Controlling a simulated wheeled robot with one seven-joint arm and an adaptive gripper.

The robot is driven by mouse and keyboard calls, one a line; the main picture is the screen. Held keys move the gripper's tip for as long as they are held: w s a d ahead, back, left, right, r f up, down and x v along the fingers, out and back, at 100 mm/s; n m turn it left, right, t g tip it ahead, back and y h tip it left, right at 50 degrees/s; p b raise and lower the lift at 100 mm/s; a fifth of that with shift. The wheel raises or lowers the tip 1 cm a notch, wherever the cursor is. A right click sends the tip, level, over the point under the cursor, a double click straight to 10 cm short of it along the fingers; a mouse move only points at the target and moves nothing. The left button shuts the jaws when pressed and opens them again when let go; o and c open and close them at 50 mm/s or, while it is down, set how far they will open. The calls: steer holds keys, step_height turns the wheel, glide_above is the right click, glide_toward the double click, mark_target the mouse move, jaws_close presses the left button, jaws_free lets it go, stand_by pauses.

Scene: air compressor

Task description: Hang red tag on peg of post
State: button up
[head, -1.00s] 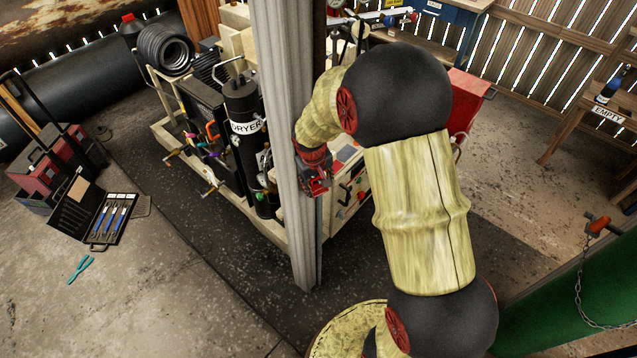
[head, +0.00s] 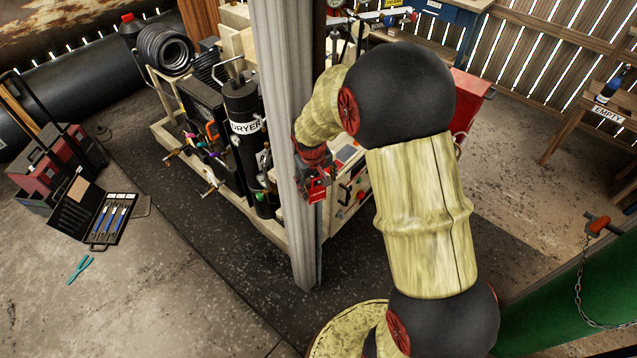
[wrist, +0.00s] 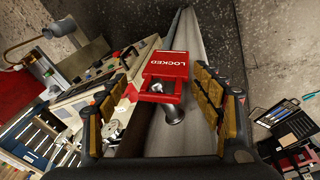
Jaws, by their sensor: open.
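The red tag (wrist: 166,68), lettered LOCKED, is between my gripper's fingers in the wrist view, with a gap on each side. My gripper (wrist: 162,88) is open. A grey metal peg (wrist: 174,115) with a wide round end stands out from the grey post (wrist: 195,60), at the tag's near edge. A small metal piece shows in the tag's opening; I cannot tell whether the peg passes through it. In the head view, the tag (head: 318,190) shows as bright red at my gripper (head: 314,178), against the post (head: 285,100). The peg is hidden there.
The compressor skid with a black dryer cylinder (head: 243,120) stands close behind the post. An open tool case (head: 100,215) and teal pliers (head: 80,268) lie on the floor at left. A green tank (head: 560,290) is at right.

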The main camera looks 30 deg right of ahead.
steer(key=v, duration=1.1)
steer(key=s+a+r+t+b, duration=0.1)
steer(key=s+a+r+b, duration=0.1)
steer(key=s, duration=0.5)
steer(key=s+a+r+t+y+b, duration=0.1)
steer(key=s+a+b, duration=0.3)
steer(key=s, duration=0.4)
steer(key=s+a+r+t+y+b, duration=0.1)
steer(key=s+a+r+b, duration=0.2)
steer(key=s, duration=0.4)
steer(key=shift+s+a+r+n+t, duration=0.3)
steer(key=shift+a+r+t, duration=0.15)
steer(key=shift+a, duration=0.5)
stand_by(0.3)
